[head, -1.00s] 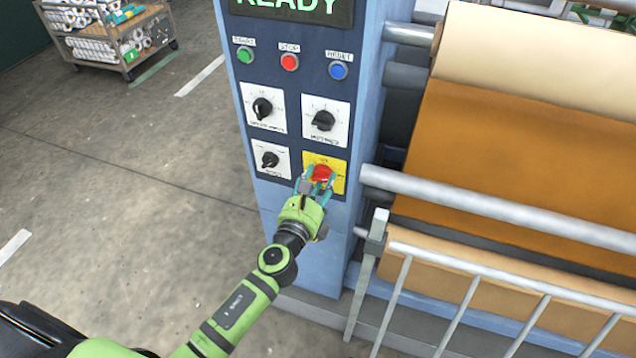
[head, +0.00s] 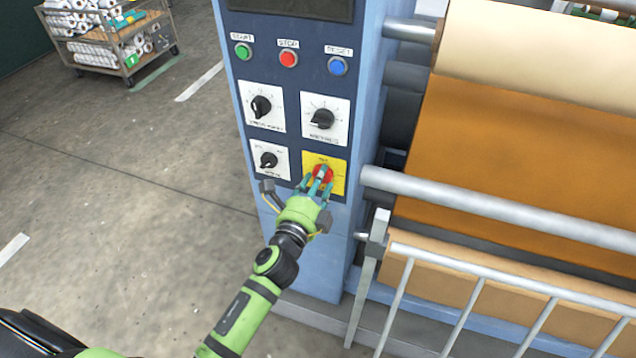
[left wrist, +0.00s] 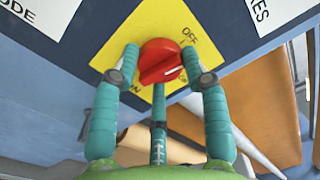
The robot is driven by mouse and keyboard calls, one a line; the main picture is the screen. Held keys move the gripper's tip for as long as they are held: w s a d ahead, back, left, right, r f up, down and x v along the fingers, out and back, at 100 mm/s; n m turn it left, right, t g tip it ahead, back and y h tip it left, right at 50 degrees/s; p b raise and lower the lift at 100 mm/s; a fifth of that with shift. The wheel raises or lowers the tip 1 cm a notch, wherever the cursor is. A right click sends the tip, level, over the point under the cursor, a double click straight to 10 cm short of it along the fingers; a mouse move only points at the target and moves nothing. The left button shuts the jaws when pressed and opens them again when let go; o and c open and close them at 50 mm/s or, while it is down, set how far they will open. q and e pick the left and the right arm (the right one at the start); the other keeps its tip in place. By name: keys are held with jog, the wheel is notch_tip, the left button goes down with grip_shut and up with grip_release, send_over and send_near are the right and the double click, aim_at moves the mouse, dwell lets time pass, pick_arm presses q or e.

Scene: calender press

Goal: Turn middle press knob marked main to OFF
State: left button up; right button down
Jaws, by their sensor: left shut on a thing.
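The red main knob (head: 325,171) sits on a yellow plate (head: 340,160) at the lower right of the blue press panel. It also shows in the left wrist view (left wrist: 160,60), where OFF is printed at its upper right and the other label, at lower left, is partly hidden by a finger. A short white mark on the knob is on its right side, below the OFF lettering. My left gripper (head: 318,184) is shut on the knob, with teal fingers on both sides of it and a third finger below. My right gripper is not in view.
Two black dials (head: 262,107) (head: 322,118) and a smaller black knob (head: 268,160) are close by on the panel. Green, red and blue buttons are above. Metal rollers (head: 480,205) and a railing (head: 470,270) stand to the right. The floor at left is open.

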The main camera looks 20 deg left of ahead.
pick_arm(q)
jog(key=shift+w+a+r+n, duration=0.1)
jog(key=shift+r+n, duration=0.1)
jog(key=shift+n, duration=0.5)
jog(key=shift+w+a+r+n, duration=0.1)
jog(key=shift+r+n, duration=0.05)
jog(key=shift+n, duration=0.55)
jog(key=o, duration=0.9)
jog(key=shift+o, duration=1.2)
jog(key=shift+a, duration=0.1)
jog(key=shift+s+a+f, duration=0.1)
jog(key=shift+f, duration=0.15)
jog(key=s, duration=1.2)
jog(key=shift+a, duration=0.2)
